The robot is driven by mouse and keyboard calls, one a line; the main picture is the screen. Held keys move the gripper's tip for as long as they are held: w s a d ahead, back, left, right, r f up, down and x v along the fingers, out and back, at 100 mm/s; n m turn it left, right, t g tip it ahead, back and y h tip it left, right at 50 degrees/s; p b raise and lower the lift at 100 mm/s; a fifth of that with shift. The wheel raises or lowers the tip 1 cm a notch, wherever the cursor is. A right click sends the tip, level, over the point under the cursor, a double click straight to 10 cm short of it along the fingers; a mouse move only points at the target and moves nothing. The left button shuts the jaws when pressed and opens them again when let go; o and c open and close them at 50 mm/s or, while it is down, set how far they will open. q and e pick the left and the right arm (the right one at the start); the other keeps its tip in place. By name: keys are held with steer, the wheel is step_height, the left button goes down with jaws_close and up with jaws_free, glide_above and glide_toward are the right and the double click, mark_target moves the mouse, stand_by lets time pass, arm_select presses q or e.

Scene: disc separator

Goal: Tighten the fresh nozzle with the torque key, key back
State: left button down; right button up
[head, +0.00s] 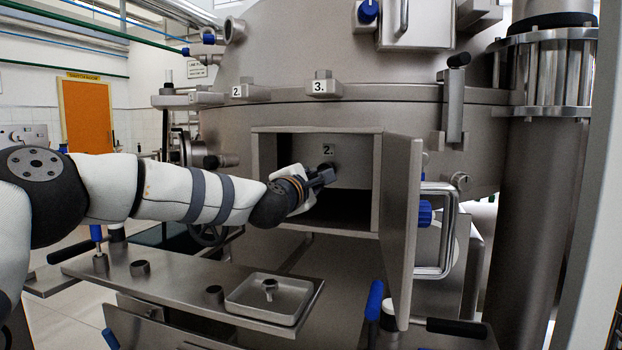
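My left gripper (326,178) reaches into the open compartment (376,185) of the separator, close to a dark round fitting (327,167) under the label "2.". Whether its fingers touch the fitting or hold anything is too small to tell. I cannot see whether the fresh nozzle is in that fitting. A small metal nozzle-like part (270,285) stands in the shallow tray (241,303) on the bench. A blue-handled tool (96,234) stands upright at the bench's left. I cannot tell whether it is the torque key. My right gripper is not in view.
The steel bench (165,272) carries small round sockets (140,268). Another blue handle (374,300) rises below the door, near a black bar handle (456,327).

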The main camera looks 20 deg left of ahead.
arm_select(q)
steer(key=shift+s+d+r+m, duration=0.1)
steer(key=shift+s+r+m, duration=0.05)
steer(key=shift+r+m, duration=0.25)
steer(key=m, duration=0.2)
steer(key=shift+r+m+p, duration=0.35)
steer(key=shift+m, duration=0.05)
steer(key=m, duration=0.3)
steer(key=shift+w+f, duration=0.25)
steer(key=shift+f, duration=0.15)
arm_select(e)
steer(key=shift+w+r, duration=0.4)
arm_select(q)
steer(key=shift+s+f, duration=0.1)
steer(key=shift+s, duration=0.1)
